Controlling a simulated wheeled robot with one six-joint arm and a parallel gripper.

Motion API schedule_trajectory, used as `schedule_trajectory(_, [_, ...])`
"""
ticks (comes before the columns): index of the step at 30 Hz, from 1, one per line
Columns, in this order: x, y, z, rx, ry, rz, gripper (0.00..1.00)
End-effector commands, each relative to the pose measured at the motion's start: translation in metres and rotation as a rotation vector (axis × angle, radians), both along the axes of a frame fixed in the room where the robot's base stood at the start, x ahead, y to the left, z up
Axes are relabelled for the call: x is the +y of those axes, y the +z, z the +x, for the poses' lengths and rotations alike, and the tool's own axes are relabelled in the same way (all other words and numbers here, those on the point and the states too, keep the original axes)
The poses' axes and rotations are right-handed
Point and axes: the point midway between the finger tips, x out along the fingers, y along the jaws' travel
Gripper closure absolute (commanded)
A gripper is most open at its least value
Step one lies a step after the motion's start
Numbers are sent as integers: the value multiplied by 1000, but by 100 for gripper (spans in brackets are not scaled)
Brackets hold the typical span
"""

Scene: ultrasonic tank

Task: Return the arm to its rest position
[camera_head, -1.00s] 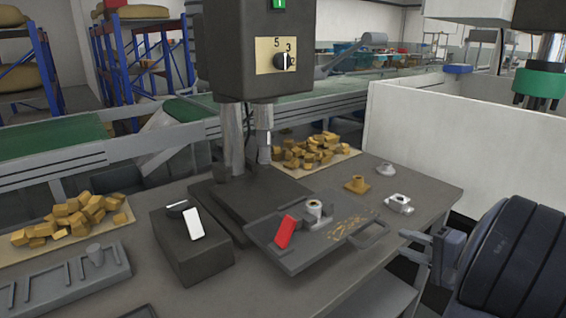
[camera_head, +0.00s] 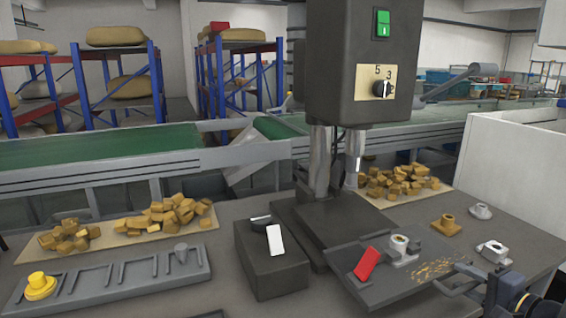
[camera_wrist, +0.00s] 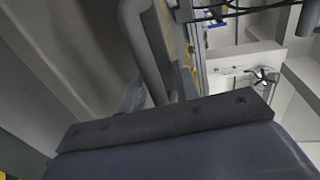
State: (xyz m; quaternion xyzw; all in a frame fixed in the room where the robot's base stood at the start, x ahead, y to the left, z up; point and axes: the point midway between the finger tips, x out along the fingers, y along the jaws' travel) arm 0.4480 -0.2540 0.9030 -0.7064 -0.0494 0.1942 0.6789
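My gripper (camera_head: 450,281) is at the lower right of the camera_head view, beside the front right corner of the dark tilted tray (camera_head: 378,294). Its two fingers look spread apart with nothing between them. Part of my arm shows behind it at the right edge. In the camera_wrist view a dark bar and a rounded dark body of my own fill the bottom, and the fingertips do not show. I cannot tell whether the gripper touches the tray.
A grey machine (camera_head: 345,75) with a dial stands behind the tray. On the tray are a red piece (camera_head: 367,263) and a metal fitting (camera_head: 401,250). A dark block (camera_head: 272,268), a slotted grey rack (camera_head: 110,280) and brown piles sit left. A white wall (camera_head: 512,165) stands right.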

Motion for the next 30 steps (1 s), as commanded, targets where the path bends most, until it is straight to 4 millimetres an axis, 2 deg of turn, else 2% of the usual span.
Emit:
schedule_trajectory(5, [-1,0,-3,0,0,0,69])
schedule_trajectory(11, [-7,3,-17,0,-3,0,69])
schedule_trajectory(30, [-38,22,-106,1,0,1,69])
